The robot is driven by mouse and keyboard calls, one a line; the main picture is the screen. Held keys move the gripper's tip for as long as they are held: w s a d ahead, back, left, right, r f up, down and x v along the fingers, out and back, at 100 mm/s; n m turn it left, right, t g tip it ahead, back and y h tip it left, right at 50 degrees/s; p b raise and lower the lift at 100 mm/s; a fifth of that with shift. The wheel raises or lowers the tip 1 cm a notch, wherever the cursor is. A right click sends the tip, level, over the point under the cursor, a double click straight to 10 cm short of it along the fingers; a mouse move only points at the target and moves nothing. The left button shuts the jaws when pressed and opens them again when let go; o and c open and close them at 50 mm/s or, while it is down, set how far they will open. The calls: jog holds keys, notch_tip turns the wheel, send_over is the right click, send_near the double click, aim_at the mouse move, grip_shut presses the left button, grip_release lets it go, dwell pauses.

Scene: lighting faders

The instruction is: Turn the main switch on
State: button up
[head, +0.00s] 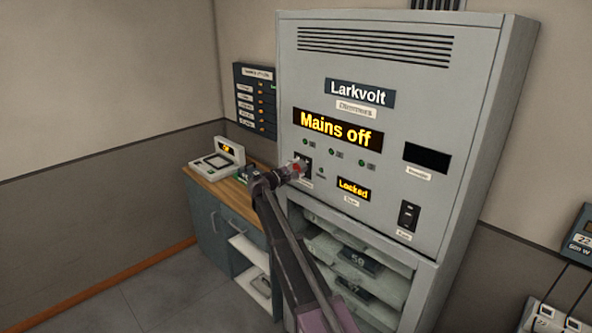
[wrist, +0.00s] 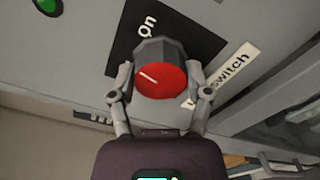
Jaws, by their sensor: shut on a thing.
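The main switch is a rotary knob with a red face and a white pointer line (wrist: 160,80), on a black plate (wrist: 122,43) marked "on". A partly covered label (wrist: 232,72) beside it ends in "switch". My gripper (wrist: 160,90) is shut on the knob, one finger on each side. The pointer line is slanted and does not aim straight at the "on" marking. The cabinet display (head: 338,128) reads "Mains off".
A smaller display (head: 353,189) reads "Locked". Green lamps (head: 334,153) sit above the switch, and a black rocker (head: 408,215) is at the lower right. A wooden-topped counter (head: 222,180) with a device stands left of the cabinet. Floor at left is clear.

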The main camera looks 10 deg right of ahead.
jog(key=m, duration=0.6)
jog(key=shift+d, duration=0.1)
dwell(0.4)
jog(key=o, duration=1.2)
jog(key=shift+d, duration=0.1)
jog(key=shift+c, duration=0.2)
jog(key=shift+s+a, duration=0.1)
jog(key=shift+a, duration=0.1)
jog(key=v, duration=1.1)
jog(key=shift+s+a, duration=0.2)
jog(key=shift+a, duration=0.1)
